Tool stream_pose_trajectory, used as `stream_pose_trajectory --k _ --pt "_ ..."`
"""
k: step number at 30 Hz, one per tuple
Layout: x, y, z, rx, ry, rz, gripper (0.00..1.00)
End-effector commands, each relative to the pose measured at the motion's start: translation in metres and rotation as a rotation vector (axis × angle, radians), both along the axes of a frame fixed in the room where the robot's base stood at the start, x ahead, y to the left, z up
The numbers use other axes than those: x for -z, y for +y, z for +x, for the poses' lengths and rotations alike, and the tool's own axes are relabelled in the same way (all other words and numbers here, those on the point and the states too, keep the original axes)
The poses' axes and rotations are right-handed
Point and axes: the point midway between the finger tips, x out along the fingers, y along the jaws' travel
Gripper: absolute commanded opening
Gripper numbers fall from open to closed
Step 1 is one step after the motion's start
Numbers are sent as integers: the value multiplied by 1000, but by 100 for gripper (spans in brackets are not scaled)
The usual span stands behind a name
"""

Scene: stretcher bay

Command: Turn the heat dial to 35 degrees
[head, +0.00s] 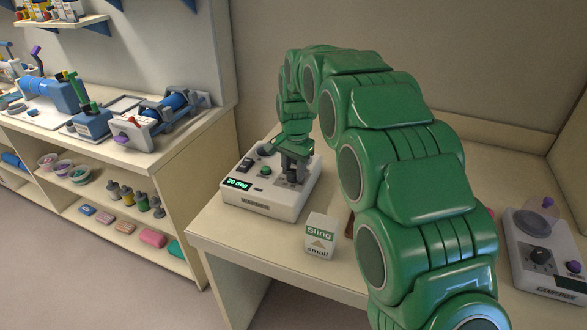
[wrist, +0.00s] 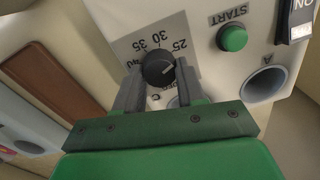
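The heat dial (wrist: 157,69) is a round black knob on a white device (head: 285,202), with a grey scale plate printed 25, 30, 35 and 40 around it. A pale pointer mark on the knob faces right, on the 25 side. The device's green display (head: 239,183) reads 20 deg. My gripper (wrist: 160,78) points down at the device, its two grey fingers on either side of the knob with no clear gap. It looks shut on the dial. In the head view the gripper (head: 293,175) hides the dial.
A green START button (wrist: 233,38), a black ON switch (wrist: 299,20) and a round socket A (wrist: 264,82) are beside the dial. A white sling box (head: 320,236) stands in front of the device. Another dial device (head: 545,255) is at the right, and a stocked shelf (head: 125,190) at the left.

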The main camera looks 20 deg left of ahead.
Motion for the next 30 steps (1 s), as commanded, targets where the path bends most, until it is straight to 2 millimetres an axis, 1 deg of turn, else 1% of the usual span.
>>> stream_pose_trajectory --k 1,3,4,11,17,23,30 --pt "0 0 0 0 0 1 23" --pt "0 1 0 0 0 1 12" --pt "0 1 0 0 0 1 9" --pt "0 1 0 -18 -1 2 9" --pt "-1 2 0 -100 -1 3 9" --pt "-1 2 1 -252 -2 2 9" --pt "-1 3 1 -479 -1 3 9"
